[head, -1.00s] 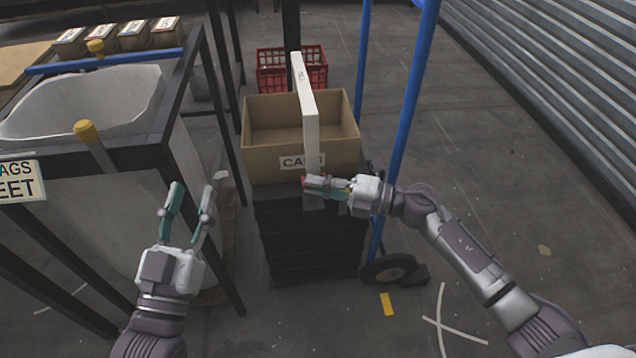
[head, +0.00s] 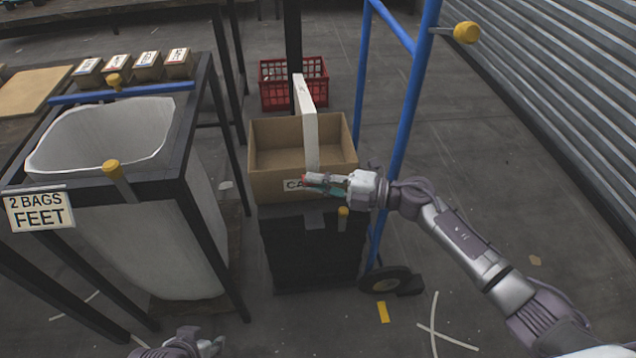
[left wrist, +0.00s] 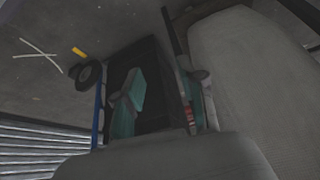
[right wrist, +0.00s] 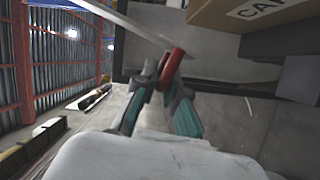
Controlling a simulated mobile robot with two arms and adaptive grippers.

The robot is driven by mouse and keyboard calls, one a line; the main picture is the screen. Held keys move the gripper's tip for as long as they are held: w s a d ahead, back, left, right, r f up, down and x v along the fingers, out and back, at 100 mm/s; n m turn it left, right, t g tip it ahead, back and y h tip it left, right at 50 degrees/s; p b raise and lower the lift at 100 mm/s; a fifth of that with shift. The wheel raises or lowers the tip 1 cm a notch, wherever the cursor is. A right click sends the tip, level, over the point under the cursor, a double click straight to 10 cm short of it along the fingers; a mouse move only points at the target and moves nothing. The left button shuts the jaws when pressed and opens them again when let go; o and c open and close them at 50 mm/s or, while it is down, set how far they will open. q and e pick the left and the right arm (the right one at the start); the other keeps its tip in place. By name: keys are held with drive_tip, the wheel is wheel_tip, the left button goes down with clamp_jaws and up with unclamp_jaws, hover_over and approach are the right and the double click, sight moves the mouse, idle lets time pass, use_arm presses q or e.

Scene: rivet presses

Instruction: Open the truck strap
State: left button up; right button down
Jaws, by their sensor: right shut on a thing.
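The hand truck has a blue frame (head: 403,125) and carries a dark stack (head: 300,255) with an open cardboard box (head: 275,180) on top. A wide white strap (head: 308,115) runs up and over the box and down its front. My right gripper (head: 313,180) is at the box's front, shut on the strap's red end piece, which shows between the fingertips in the right wrist view (right wrist: 172,68). My left gripper (head: 207,345) is low at the bottom edge, mostly cut off. Its teal fingers stand apart in the left wrist view (left wrist: 165,108), holding nothing visible.
A framed white bag (head: 150,220) with a "2 BAGS FEET" sign (head: 40,208) stands left. A red crate (head: 293,85) sits behind the box.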

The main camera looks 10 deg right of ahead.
sight(315, 155)
drive_tip(key=shift+m+h, duration=0.3)
drive_tip(key=shift+m, duration=0.3)
drive_tip(key=w+r+p, duration=0.1)
drive_tip(key=r, duration=0.1)
drive_tip(key=r+p, duration=0.1)
drive_tip(key=p, duration=0.1)
drive_tip(key=w+r+p, duration=0.1)
drive_tip(key=r+p, duration=0.1)
drive_tip(key=shift+w+r, duration=0.3)
drive_tip(key=shift+r, duration=0.05)
use_arm(q)
drive_tip(key=s+a+f+g+p, duration=0.1)
drive_tip(key=s+f, duration=0.4)
drive_tip(key=f, duration=0.5)
drive_tip(key=s+a+f+g+p, duration=0.1)
drive_tip(key=s+f, duration=0.4)
drive_tip(key=f, duration=0.5)
drive_tip(key=shift+s+g, duration=0.2)
drive_tip(key=shift+g, duration=0.5)
use_arm(e)
drive_tip(key=shift+w+r+m, duration=0.3)
drive_tip(key=shift+w+r, duration=0.35)
drive_tip(key=shift+r, duration=0.35)
drive_tip(key=c, duration=1.2)
unclamp_jaws()
drive_tip(key=shift+c, duration=0.2)
drive_tip(key=shift+g, duration=0.3)
wheel_tip(315, 155, up, 10)
